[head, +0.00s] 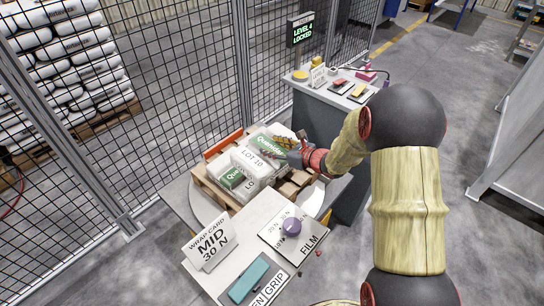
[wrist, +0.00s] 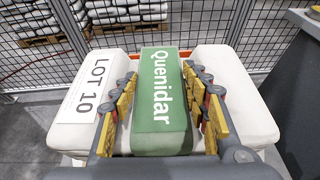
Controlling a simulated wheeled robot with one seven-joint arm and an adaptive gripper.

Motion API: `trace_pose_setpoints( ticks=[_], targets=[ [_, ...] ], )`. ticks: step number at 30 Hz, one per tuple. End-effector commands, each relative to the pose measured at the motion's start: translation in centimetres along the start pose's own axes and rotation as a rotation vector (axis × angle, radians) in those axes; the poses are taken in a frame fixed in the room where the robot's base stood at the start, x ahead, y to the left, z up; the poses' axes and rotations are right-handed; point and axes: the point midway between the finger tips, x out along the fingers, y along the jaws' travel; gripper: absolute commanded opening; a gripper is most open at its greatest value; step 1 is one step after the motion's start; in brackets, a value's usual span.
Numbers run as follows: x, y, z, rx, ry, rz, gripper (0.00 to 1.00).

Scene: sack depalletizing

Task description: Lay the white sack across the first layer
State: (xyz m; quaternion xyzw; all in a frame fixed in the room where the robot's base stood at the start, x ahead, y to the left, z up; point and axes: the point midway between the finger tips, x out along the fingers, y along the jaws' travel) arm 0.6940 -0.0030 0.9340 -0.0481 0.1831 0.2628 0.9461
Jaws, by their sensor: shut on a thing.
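The white sack (head: 246,160) has a green Quenidar band and a LOT 10 label. It lies level above the small pallet, crosswise over the lower sacks (head: 233,178), which also carry a green band and a LOT label. I cannot tell whether it rests on them. My gripper (head: 290,150) is at its right part in the head view, shut on it. In the wrist view the yellow-padded fingers of my gripper (wrist: 160,78) stand on either side of the green band, with white sack (wrist: 222,85) beyond. The fingers hide part of the sack.
An orange bar (head: 222,143) stands behind the pallet. In front is a table with a MID 30 N wrap card (head: 210,243), a purple knob (head: 291,226) and a teal block (head: 249,281). Mesh fence (head: 165,90) runs behind; a side table (head: 322,86) stands at the back.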

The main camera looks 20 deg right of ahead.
Motion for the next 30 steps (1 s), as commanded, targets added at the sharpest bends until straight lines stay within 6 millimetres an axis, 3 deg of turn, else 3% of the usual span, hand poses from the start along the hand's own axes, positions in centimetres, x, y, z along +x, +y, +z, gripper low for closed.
trace_pose_setpoints(
  ticks=[7,23,30],
  targets=[
    [1.6,-1.2,-1.1,-0.024,0.005,0.037,0.0],
    [1.5,-1.3,-1.2,-0.03,0.009,0.041,0.0],
    [1.9,-1.3,-2.5,-0.031,0.011,0.041,0.0]
  ],
)
